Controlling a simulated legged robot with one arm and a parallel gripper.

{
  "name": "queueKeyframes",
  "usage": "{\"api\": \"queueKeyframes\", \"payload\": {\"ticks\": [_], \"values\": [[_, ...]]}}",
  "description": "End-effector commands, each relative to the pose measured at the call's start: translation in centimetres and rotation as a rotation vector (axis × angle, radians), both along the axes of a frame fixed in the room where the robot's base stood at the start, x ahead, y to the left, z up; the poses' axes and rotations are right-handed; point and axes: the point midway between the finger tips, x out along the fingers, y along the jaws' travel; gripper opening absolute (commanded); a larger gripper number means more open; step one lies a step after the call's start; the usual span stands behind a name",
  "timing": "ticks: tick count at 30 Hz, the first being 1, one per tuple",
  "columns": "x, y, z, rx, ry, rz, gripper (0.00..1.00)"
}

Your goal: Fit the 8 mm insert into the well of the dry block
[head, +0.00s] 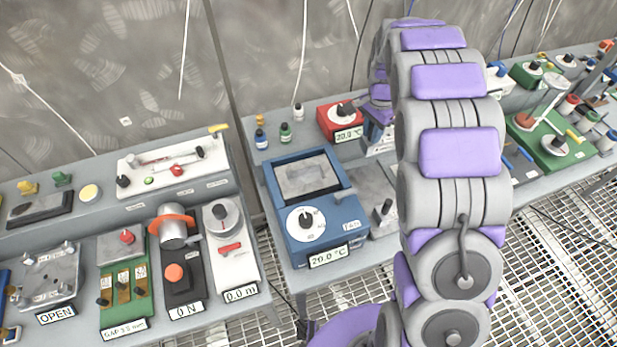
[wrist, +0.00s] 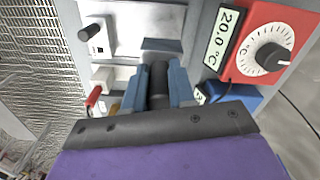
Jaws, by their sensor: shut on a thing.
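In the wrist view my gripper (wrist: 160,70) has its two blue-grey fingers closed on a dark grey upright piece (wrist: 158,92), likely the handle of an insert. Its lower end is hidden, and I cannot read its size. A red unit (head: 340,120) with a dial and a 20.0 °C display stands at the back of the bench. It also shows right of my gripper in the wrist view (wrist: 270,45). A blue unit (head: 316,205) with a square grey top also reads 20.0 °C. I cannot tell which unit is the dry block; no well shows clearly.
A black-knobbed piece (head: 385,211) stands right of the blue unit and shows at upper left in the wrist view (wrist: 91,32). Small bottles (head: 286,132) stand behind the blue unit. A white box (wrist: 102,76) and a red-ended part (wrist: 93,97) are left of my gripper.

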Motion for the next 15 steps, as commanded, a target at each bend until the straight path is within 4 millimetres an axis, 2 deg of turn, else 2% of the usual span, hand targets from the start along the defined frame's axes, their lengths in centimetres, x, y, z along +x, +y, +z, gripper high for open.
{"api": "queueKeyframes", "payload": {"ticks": [15], "values": [[-3.6,-0.1,-1.7,-0.001,0.001,0.493,0.0]]}}
